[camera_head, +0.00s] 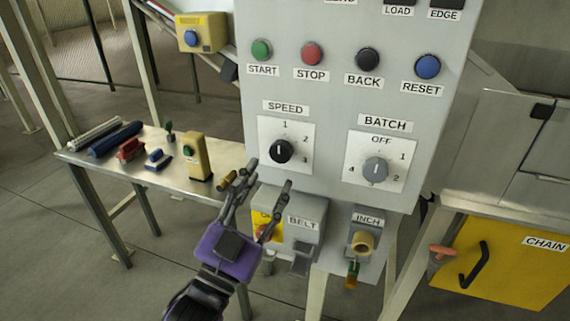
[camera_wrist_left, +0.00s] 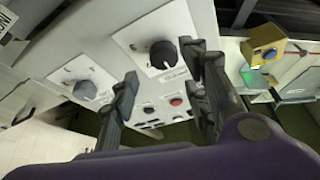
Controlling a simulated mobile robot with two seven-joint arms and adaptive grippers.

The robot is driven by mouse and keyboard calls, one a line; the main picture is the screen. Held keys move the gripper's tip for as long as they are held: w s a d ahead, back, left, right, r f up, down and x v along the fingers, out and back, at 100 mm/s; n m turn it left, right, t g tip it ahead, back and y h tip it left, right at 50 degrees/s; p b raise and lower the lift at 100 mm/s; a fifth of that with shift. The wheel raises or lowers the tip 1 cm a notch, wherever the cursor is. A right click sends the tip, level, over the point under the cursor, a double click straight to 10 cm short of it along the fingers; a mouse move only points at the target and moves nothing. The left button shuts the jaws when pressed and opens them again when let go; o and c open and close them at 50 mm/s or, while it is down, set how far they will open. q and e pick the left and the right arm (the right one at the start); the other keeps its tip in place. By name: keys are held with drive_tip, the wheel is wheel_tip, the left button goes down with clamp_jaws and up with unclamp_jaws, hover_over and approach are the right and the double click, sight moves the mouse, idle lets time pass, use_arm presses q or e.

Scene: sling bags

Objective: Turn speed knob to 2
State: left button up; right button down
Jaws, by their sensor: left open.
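The speed knob (camera_head: 281,151) is black and round, on a white plate marked 1, 2 and 3 under the SPEED label. Its white mark looks to point up, near the 1. My left gripper (camera_head: 268,175) is open and empty, with its purple body low and its two fingers reaching up just below the knob. In the left wrist view the speed knob (camera_wrist_left: 163,54) shows near the fingertips, between the two dark fingers (camera_wrist_left: 158,64). It does not look gripped; whether a finger touches it I cannot tell. My right gripper is not in view.
The grey batch knob (camera_head: 376,169) is right of the speed plate. Start, stop, back and reset buttons (camera_head: 312,54) sit above. The BELT box (camera_head: 302,212) and INCH switch (camera_head: 362,242) lie close below. A side table (camera_head: 215,151) with small items stands at left.

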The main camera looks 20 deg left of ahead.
sight(281, 157)
use_arm(q)
drive_tip(key=p+x, duration=0.1)
drive_tip(key=x, duration=0.4)
drive_tip(key=shift+w+a+r, duration=0.1)
drive_tip(key=shift+w, duration=0.4)
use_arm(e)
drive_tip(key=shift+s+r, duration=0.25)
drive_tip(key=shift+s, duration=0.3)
use_arm(q)
drive_tip(key=shift+c, duration=0.5)
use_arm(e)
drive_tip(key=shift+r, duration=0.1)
use_arm(q)
drive_tip(key=c, duration=0.9)
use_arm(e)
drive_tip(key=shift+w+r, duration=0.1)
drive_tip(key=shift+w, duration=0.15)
